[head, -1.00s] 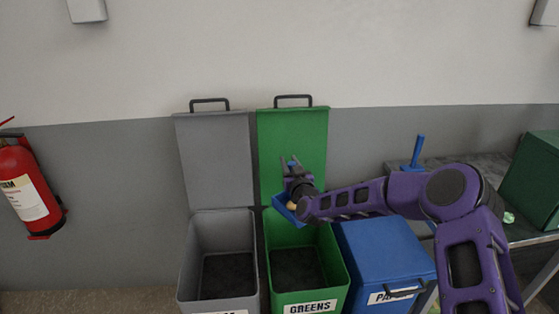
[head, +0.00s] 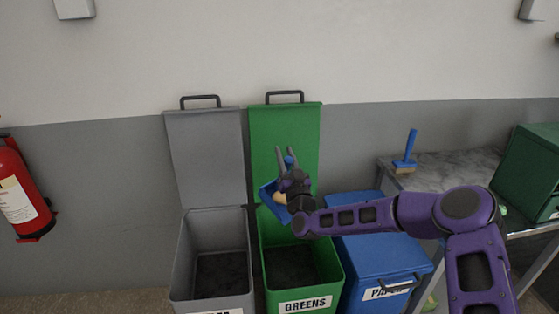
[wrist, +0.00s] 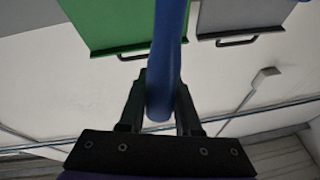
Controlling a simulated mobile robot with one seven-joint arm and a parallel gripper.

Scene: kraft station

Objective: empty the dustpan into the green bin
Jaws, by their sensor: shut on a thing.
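The blue dustpan (head: 268,197) is held in the air above the back of the green bin (head: 336,284), in front of its raised lid (head: 264,140). My gripper (head: 285,155) is shut on the dustpan's handle, fingers pointing up. In the wrist view, the blue handle (wrist: 168,50) runs between the fingers. A small tan thing (head: 279,198) shows at the pan, partly behind my wrist; I cannot tell what it is. The pan looks tilted, but its inside is mostly hidden. The green bin is open, with a dark bottom.
An open grey bin (head: 178,275) stands to the left of the green one, and a shut blue bin (head: 375,250) to the right. A grey table (head: 450,168) at right carries a blue brush (head: 405,164) and a dark green box (head: 530,170). A fire extinguisher (head: 18,195) hangs at left.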

